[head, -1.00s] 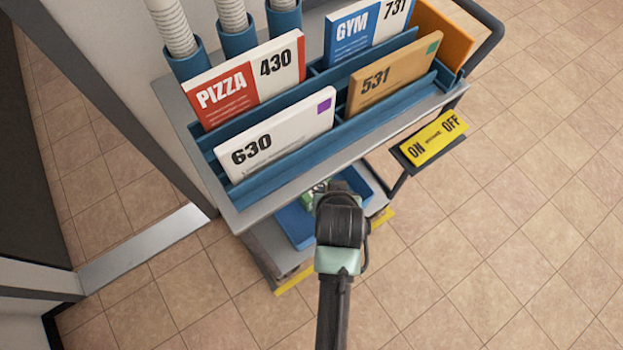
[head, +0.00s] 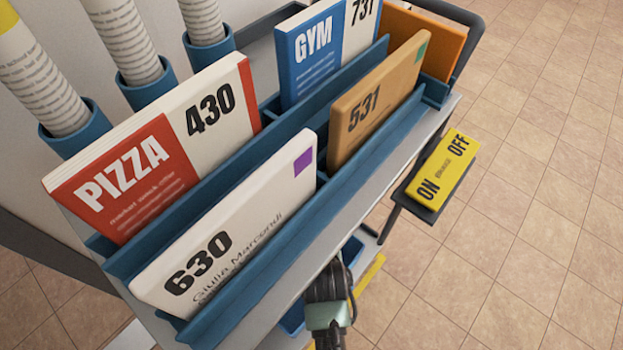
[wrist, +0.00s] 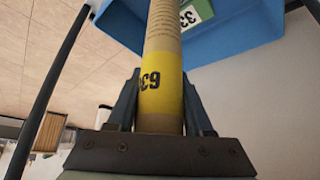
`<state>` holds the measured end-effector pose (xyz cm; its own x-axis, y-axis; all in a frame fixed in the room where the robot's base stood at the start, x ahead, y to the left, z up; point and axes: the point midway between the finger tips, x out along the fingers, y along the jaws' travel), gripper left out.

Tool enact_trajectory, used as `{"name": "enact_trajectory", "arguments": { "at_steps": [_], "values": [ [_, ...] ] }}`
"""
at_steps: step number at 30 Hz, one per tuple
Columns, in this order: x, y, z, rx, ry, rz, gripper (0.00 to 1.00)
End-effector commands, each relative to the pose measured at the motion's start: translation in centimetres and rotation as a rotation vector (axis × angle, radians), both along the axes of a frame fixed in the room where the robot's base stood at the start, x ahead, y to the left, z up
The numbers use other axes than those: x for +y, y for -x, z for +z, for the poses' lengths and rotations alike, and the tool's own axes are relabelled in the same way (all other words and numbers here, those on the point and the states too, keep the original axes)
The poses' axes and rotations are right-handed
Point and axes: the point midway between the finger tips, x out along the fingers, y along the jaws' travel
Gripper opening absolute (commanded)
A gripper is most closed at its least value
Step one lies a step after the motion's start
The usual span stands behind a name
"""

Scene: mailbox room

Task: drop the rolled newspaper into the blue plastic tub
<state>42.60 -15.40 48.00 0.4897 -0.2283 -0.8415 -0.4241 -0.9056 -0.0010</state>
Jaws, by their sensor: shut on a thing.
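The rolled newspaper (wrist: 163,40) is a tan printed roll with a yellow band showing partly visible black digits. My gripper (wrist: 160,88) is shut around the banded part, one finger on each side. The roll points up the wrist view, across the blue plastic tub (wrist: 235,38); its far end is cut off, so I cannot tell whether it is inside. A green item with a white "33" label shows at the tub. In the head view, my arm and the cart's top hide most of the tub (head: 351,251); the held roll and fingers are hidden.
The cart's upper blue rack (head: 352,170) holds several upright mail pieces, including a white 630 envelope (head: 225,235). Rolled papers (head: 127,45) stand in blue tubes (head: 148,85) at upper left. A yellow ON/OFF panel (head: 441,170) juts out right. Tiled floor on the right is clear.

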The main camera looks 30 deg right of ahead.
Motion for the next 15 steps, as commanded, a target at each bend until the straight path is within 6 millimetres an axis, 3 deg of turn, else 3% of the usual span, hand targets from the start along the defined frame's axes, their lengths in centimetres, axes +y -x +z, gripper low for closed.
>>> {"name": "enact_trajectory", "arguments": {
  "at_steps": [9,15],
  "values": [
    [0.0,0.0,-3.8,0.000,0.000,0.000,0.00],
    [0.0,0.0,-4.0,-0.002,0.001,0.001,0.00]
  ]
}}
